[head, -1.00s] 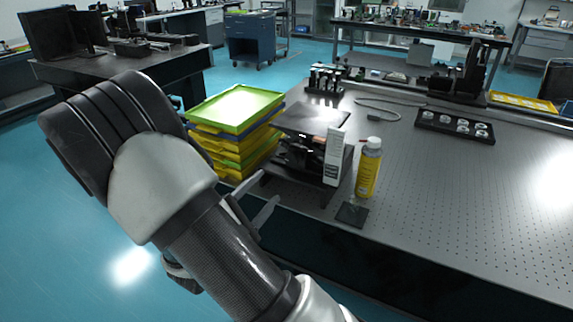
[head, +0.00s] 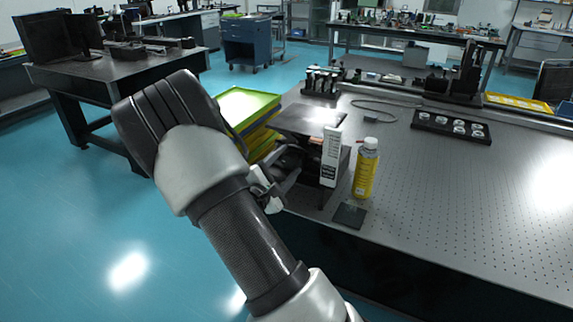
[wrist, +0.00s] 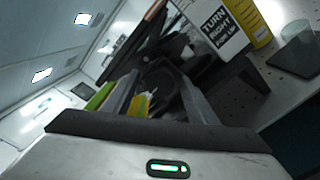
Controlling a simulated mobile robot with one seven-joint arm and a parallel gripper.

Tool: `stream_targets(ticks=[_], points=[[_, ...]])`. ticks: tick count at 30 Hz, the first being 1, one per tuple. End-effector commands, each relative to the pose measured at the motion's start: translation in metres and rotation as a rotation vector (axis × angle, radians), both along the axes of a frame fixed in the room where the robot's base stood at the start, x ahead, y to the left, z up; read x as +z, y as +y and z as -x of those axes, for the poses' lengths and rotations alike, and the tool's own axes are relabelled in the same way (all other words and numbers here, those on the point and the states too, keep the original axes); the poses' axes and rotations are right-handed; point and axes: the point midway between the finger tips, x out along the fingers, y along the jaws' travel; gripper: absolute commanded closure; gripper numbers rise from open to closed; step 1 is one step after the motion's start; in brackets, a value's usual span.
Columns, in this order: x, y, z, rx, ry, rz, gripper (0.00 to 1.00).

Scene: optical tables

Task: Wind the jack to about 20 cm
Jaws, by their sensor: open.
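The lab jack has a dark flat top plate (head: 308,120) and stands on the optical table near its left front corner. My gripper (head: 284,172) is open at the jack's front left, partly hidden by my arm. In the wrist view, a dark round knob-like part (wrist: 165,75) of the jack shows ahead of and between my open fingers (wrist: 160,98). I cannot tell whether they touch it.
A yellow bottle (head: 366,170) stands right of the jack, with a small dark plate (head: 349,214) before it. Stacked trays, green on top (head: 246,106), lie behind my arm. A black holder with round parts (head: 450,125) sits farther back. The table's right middle is clear.

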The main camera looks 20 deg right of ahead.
Motion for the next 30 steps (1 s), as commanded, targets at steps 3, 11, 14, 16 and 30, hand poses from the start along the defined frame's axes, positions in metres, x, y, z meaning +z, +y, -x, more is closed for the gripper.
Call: stream_targets(ticks=[3,11,14,16,30], points=[[0.0000,0.0001,0.0001,0.000,0.000,0.000,0.47],[0.0001,0.0003,0.0002,0.000,-0.001,-0.001,0.89],[0.0002,0.0003,0.0002,0.000,0.002,0.001,0.89],[0.0004,0.0004,0.0003,0.000,0.006,0.005,0.89],[0.0031,0.0006,-0.0002,0.000,0.206,0.161,0.89]])
